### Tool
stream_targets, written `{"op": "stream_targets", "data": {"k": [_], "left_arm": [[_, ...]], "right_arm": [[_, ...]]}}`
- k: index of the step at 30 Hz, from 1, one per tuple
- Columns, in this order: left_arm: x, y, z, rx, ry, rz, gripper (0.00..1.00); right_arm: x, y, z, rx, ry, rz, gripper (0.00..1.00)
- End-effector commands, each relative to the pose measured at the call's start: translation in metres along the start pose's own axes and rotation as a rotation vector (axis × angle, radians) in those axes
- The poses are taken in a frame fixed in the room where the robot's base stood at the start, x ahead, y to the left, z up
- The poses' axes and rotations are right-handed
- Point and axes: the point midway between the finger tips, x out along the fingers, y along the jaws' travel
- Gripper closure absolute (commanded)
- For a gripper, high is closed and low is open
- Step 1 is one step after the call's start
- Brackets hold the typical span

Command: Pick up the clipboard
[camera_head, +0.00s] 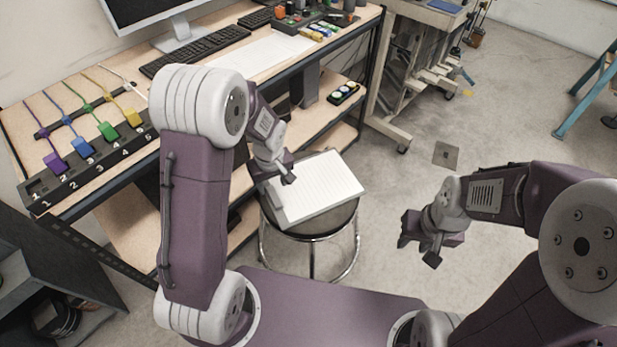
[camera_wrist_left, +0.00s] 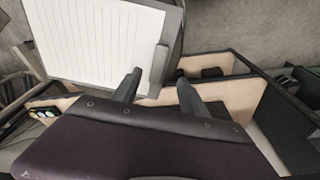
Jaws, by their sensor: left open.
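The clipboard (camera_head: 325,185) with lined white paper lies on the round stool (camera_head: 318,235). In the left wrist view the clipboard (camera_wrist_left: 100,40) fills the upper left, with its grey clip (camera_wrist_left: 160,68) on the edge nearest my gripper. My left gripper (camera_head: 276,178) is at the clipboard's left edge, near the clip. In the left wrist view my left gripper (camera_wrist_left: 160,78) has its fingers spread, with the clip edge ahead between their tips; I cannot tell whether they touch it. My right gripper (camera_head: 419,252) hangs over the floor right of the stool, empty, its fingers apart.
A workbench (camera_head: 240,75) with a keyboard (camera_head: 195,55), monitor and lever panel (camera_head: 95,165) stands left and behind. A wooden cart (camera_head: 410,70) is at the back. Floor (camera_head: 500,130) to the right is mostly clear.

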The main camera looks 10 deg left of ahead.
Motion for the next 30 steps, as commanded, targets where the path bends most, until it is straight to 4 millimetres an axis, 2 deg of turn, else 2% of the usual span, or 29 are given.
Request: {"op": "stream_targets", "data": {"k": [4, 10, 16, 19, 25, 26, 30], "left_arm": [[0.027, -0.001, 0.001, 0.001, -0.003, -0.003, 0.49], [0.041, 0.0, 0.0, 0.0, -0.002, -0.002, 0.49], [0.077, 0.0, -0.002, 0.002, -0.003, -0.002, 0.49], [0.085, 0.001, -0.002, 0.001, -0.001, 0.001, 0.49], [0.085, 0.001, -0.003, 0.001, -0.001, 0.002, 0.49], [0.085, 0.001, -0.003, 0.001, -0.001, 0.002, 0.55], [0.084, 0.001, -0.003, 0.001, -0.001, 0.001, 0.94]], "right_arm": [[0.007, 0.0, 0.001, 0.0, 0.0, 0.0, 0.64], [0.008, 0.0, 0.0, 0.0, 0.001, 0.0, 0.64], [0.015, 0.0, 0.001, 0.0, 0.001, 0.0, 0.64], [0.016, 0.0, 0.001, 0.0, 0.001, 0.0, 0.64], [0.015, 0.0, 0.001, 0.0, 0.001, 0.0, 0.64], [0.015, 0.0, 0.001, 0.0, 0.001, 0.0, 0.64], [0.015, 0.0, 0.001, 0.0, 0.001, 0.0, 0.64]]}}
